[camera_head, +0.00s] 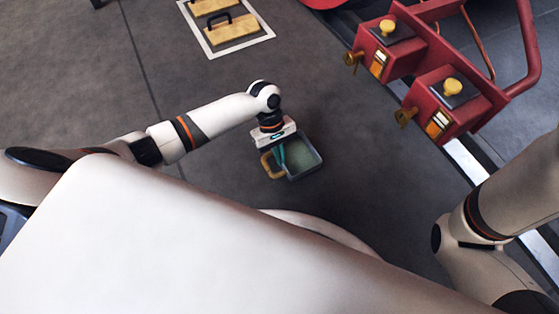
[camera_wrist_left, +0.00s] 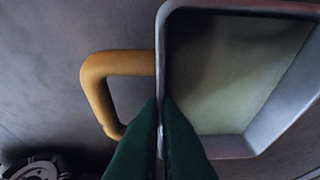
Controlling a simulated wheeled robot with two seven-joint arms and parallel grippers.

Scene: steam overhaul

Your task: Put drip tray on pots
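The drip tray (camera_head: 311,150) is a shallow grey tray with a pale green inside and a yellow loop handle (camera_head: 268,165). My left gripper (camera_head: 283,156) is over its left side. In the left wrist view the green fingers (camera_wrist_left: 160,105) straddle the wall of the tray (camera_wrist_left: 205,144) beside the handle (camera_wrist_left: 90,85), closed on it. I cannot tell whether the tray touches the floor. Two red boxes with yellow knobs and brass taps, apparently the pots (camera_head: 385,57) (camera_head: 437,110), stand at the upper right. My right gripper is out of view.
Yellow blocks with black handles (camera_head: 231,35) lie in a white-outlined area at the top. A red curved pipe frame (camera_head: 524,70) rises behind the red boxes. A pale strip (camera_head: 470,168) runs along the floor at right. The grey floor around the tray is clear.

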